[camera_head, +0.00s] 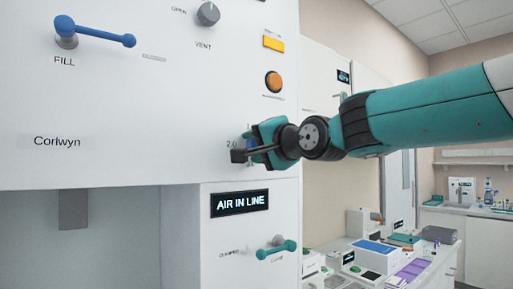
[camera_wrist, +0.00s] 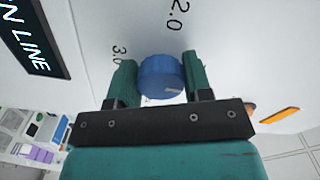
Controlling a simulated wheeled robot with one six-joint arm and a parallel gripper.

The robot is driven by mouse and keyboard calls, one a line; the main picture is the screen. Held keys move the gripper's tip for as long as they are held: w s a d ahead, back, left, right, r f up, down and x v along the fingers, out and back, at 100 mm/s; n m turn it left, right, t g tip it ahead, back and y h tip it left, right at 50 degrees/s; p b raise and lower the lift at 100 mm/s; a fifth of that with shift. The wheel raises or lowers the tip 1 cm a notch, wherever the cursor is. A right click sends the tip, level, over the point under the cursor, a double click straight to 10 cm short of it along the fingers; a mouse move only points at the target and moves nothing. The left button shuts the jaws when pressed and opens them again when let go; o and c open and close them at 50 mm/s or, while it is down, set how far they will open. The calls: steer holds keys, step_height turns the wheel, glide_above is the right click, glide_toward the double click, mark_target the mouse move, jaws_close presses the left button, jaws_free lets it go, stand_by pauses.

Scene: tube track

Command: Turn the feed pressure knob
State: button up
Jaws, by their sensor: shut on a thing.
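The blue round knob (camera_wrist: 160,77) sits on the white panel between the printed marks 2.0 and 3.0. A short pale mark shows on its face. No feed pressure label is readable. My gripper (camera_head: 251,144) is at the lower right of the panel, its teal fingers on either side of the knob and shut on it. In the head view the fingers hide most of the knob, and only a bit of blue and part of the 2.0 mark show.
The white panel carries a blue FILL lever (camera_head: 98,31), a grey VENT knob (camera_head: 208,14) and an orange button (camera_head: 273,82). Below are an AIR IN LINE display (camera_head: 239,203) and a teal lever (camera_head: 278,250). A cluttered counter stands at the lower right.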

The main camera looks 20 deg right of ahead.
steer(key=shift+d+r, duration=0.1)
steer(key=shift+r, duration=0.05)
steer(key=o, duration=0.9)
steer(key=b+v, duration=0.3)
steer(key=b, duration=0.1)
steer(key=b+v, duration=0.6)
steer(key=b, duration=0.1)
steer(key=shift+f+b, duration=0.35)
steer(key=shift+f, duration=0.05)
